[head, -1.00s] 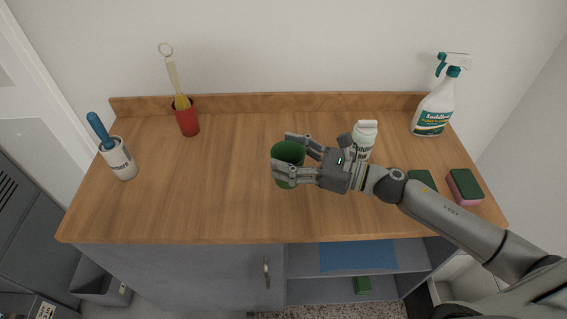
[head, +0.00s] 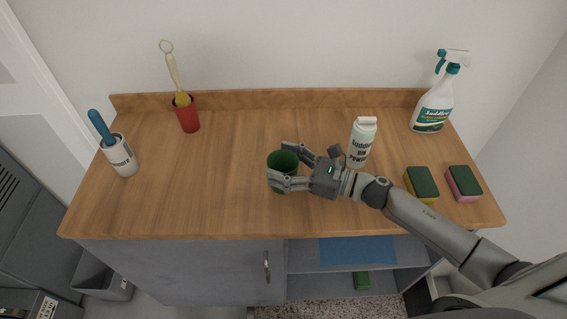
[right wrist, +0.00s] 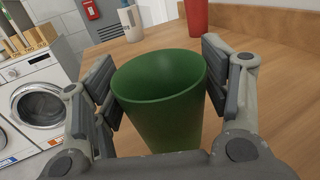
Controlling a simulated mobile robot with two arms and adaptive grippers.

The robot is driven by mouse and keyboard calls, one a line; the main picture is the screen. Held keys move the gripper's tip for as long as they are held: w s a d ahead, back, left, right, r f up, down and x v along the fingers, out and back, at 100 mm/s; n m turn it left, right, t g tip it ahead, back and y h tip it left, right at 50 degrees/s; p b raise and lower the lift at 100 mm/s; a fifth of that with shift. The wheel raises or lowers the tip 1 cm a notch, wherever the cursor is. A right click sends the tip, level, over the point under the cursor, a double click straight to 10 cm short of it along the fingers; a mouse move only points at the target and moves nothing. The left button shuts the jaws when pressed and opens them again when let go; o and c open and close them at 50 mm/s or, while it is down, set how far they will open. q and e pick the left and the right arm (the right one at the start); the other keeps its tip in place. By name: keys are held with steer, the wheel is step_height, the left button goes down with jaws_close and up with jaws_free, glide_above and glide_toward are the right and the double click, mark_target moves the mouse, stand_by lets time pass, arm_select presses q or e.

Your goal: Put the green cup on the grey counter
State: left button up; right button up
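The green cup (head: 283,161) is upright between the fingers of my right gripper (head: 281,162), over the middle of the wooden worktop. In the right wrist view the cup (right wrist: 160,100) fills the space between the two finger pads of this gripper (right wrist: 160,85), which press close on both sides. I cannot tell whether the cup's base touches the wood. The counter (head: 200,200) has a brown wooden top over a grey cabinet front (head: 180,268). My left gripper is not in view.
A white powder bottle (head: 361,143) stands just right of the gripper. Sponges (head: 421,184) and a spray bottle (head: 435,105) are at the right. The left-middle worktop is clear.

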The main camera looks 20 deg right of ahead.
steer(key=shift+o, duration=0.9)
steer(key=shift+r, duration=0.25)
steer(key=b+v, duration=0.3)
steer(key=v, duration=0.8)
steer(key=shift+d+f, duration=0.1)
steer(key=shift+s+d, duration=0.35)
